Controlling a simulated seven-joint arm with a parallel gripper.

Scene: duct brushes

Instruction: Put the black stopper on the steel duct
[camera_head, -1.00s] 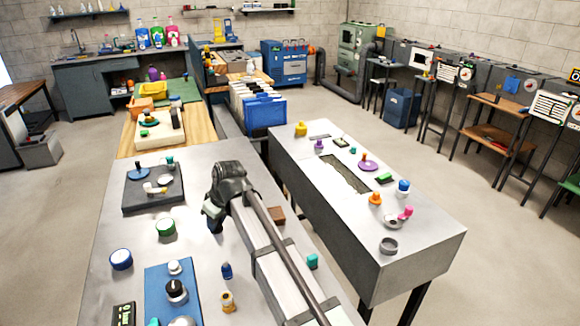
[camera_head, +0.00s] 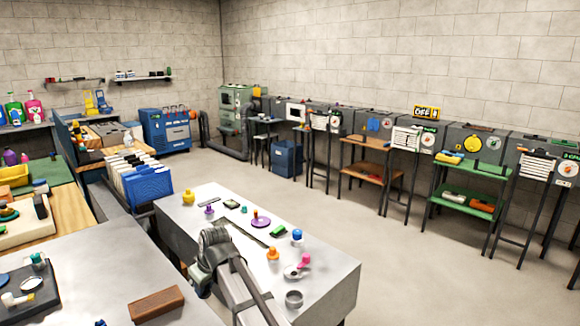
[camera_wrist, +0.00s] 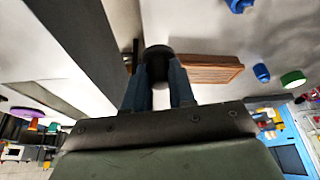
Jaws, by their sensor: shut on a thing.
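My gripper (camera_wrist: 157,82) has its two blue-grey fingers shut on a dark, round-topped piece, the black stopper (camera_wrist: 157,52), in the wrist view. In the head view my gripper (camera_head: 203,285) hangs low between the near workbench and the long steel box on legs; the stopper is hidden there. That long steel box (camera_head: 325,275), with a dark slot in its top, looks like the steel duct, though I cannot be sure. My gripper is beside its left side, and my arm covers part of its top.
Small things stand on the box top: an orange knob (camera_head: 272,253), a purple disc (camera_head: 260,222), a grey ring (camera_head: 294,299) and a pink-topped piece (camera_head: 303,262). A brown block (camera_head: 156,303) lies on the near workbench (camera_head: 100,270). Open floor lies to the right.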

